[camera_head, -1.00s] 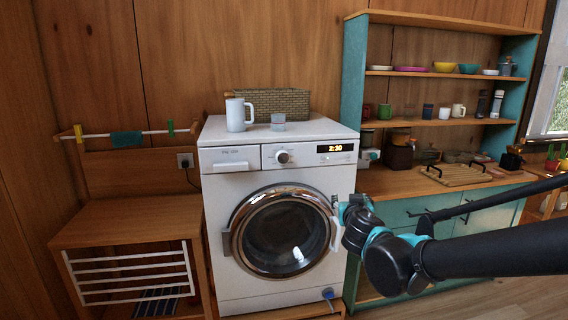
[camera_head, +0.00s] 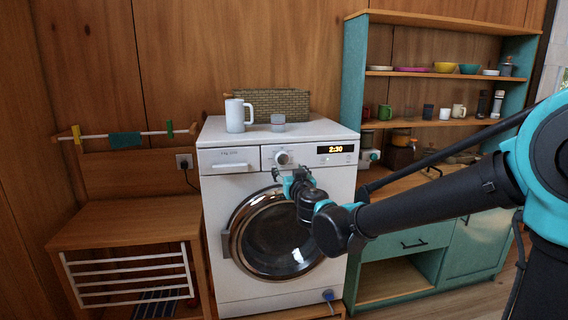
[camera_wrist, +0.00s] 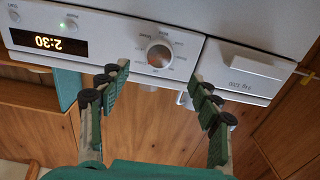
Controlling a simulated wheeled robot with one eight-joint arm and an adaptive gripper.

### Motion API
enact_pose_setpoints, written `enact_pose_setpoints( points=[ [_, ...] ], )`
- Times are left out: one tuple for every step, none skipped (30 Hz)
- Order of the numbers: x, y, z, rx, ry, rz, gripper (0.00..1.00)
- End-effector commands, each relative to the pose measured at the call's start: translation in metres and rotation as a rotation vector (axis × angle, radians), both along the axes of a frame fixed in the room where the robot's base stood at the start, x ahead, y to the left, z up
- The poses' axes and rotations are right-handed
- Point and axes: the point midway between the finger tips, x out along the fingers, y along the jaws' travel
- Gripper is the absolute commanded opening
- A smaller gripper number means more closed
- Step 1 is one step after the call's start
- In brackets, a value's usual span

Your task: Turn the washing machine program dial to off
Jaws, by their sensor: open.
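The white washing machine (camera_head: 217,224) stands against the timber wall, its round door closed. Its program dial (camera_head: 283,158) is a round silver knob at the middle of the top panel, left of a display (camera_head: 336,149) reading 2:30. In the wrist view the picture is upside down; the dial (camera_wrist: 159,55) lies ahead, between and beyond the fingertips. My gripper (camera_head: 289,178) is just below the dial in the head view. Its two fingers (camera_wrist: 160,78) are spread apart in the wrist view, with nothing between them and no visible contact with the dial.
The detergent drawer (camera_head: 229,160) is left of the dial. A teal shelf unit (camera_head: 353,75) stands to the right.

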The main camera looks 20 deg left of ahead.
Motion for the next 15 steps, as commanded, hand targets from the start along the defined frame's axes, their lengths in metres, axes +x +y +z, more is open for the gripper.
enact_pose_setpoints(
  points=[
    [0.01,0.005,0.0,0.0,0.0,-0.003,0.64],
    [0.015,0.008,0.0,0.0,0.0,-0.003,0.64],
    [0.022,0.012,0.0,0.0,0.0,-0.002,0.64],
    [0.027,0.016,0.0,0.0,0.0,-0.001,0.64],
    [0.031,0.019,0.0,0.0,0.0,-0.001,0.64],
    [0.037,0.023,0.0,0.0,0.0,-0.001,0.64],
    [0.042,0.025,0.0,0.0,0.0,-0.002,0.64],
    [0.046,0.027,0.0,0.0,0.0,-0.002,0.64],
    [0.051,0.03,0.0,0.0,0.0,-0.002,0.64],
    [0.055,0.032,0.0,0.0,0.0,-0.002,0.64],
    [0.058,0.034,0.0,0.0,0.0,-0.002,0.64],
    [0.061,0.037,0.0,0.0,0.0,-0.001,0.64],
    [0.063,0.038,0.0,0.0,0.0,-0.001,0.64],
    [0.065,0.04,0.0,0.0,0.0,-0.001,0.64],
    [0.067,0.041,0.0,0.0,0.0,0.0,0.64]
  ],
)
